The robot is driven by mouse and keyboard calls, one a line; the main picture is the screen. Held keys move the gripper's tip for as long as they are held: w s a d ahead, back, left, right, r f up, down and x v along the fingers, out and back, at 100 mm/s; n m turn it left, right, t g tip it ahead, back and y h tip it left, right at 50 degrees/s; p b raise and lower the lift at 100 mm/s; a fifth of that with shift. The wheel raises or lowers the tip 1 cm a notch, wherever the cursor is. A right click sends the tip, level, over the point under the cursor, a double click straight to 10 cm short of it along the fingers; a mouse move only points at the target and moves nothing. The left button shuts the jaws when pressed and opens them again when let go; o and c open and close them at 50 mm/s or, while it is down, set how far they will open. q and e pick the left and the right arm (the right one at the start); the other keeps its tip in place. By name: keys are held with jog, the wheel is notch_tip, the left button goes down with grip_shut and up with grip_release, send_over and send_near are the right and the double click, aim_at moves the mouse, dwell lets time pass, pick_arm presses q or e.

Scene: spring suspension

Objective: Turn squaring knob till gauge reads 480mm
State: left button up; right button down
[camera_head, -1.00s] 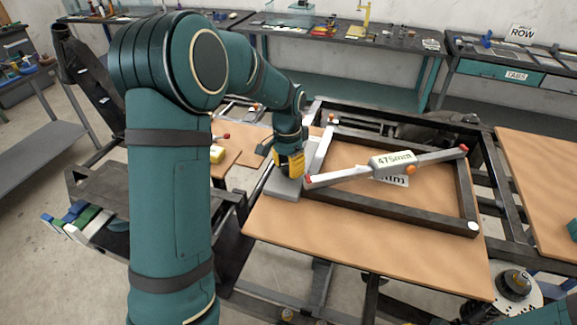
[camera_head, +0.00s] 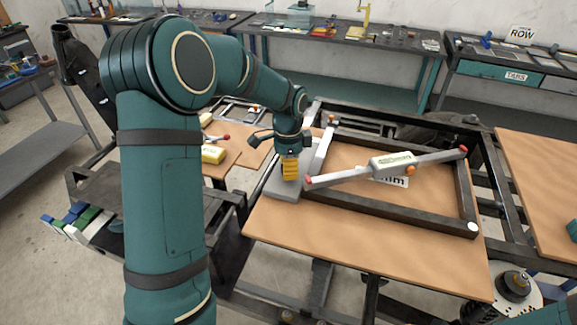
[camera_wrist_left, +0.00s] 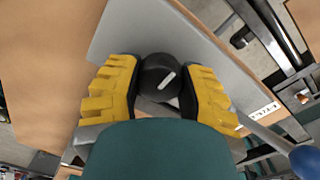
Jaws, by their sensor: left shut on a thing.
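The squaring knob (camera_wrist_left: 158,78) is black and round with a white mark on top. In the left wrist view it sits between the yellow fingers of my left gripper (camera_wrist_left: 160,88), which is shut on it. In the head view my left gripper (camera_head: 290,168) points down over a grey base plate (camera_head: 283,190), and hides the knob. The gauge (camera_head: 394,163) is a pale box on a diagonal bar with red ends, lying across the dark frame (camera_head: 400,208). Its reading is blurred and I cannot make it out. My right gripper is not clearly in view.
The frame rests on a brown board (camera_head: 360,240) on a dark stand. A second brown board (camera_head: 545,190) is at the right. Workbenches (camera_head: 345,38) line the back wall.

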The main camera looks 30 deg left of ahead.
dwell(0.3)
pick_arm(q)
jog(key=o, duration=1.2)
jog(key=shift+o, duration=0.2)
notch_tip(320, 180, up, 12)
jog(key=shift+w+a, duration=0.15)
jog(key=shift+f, duration=0.1)
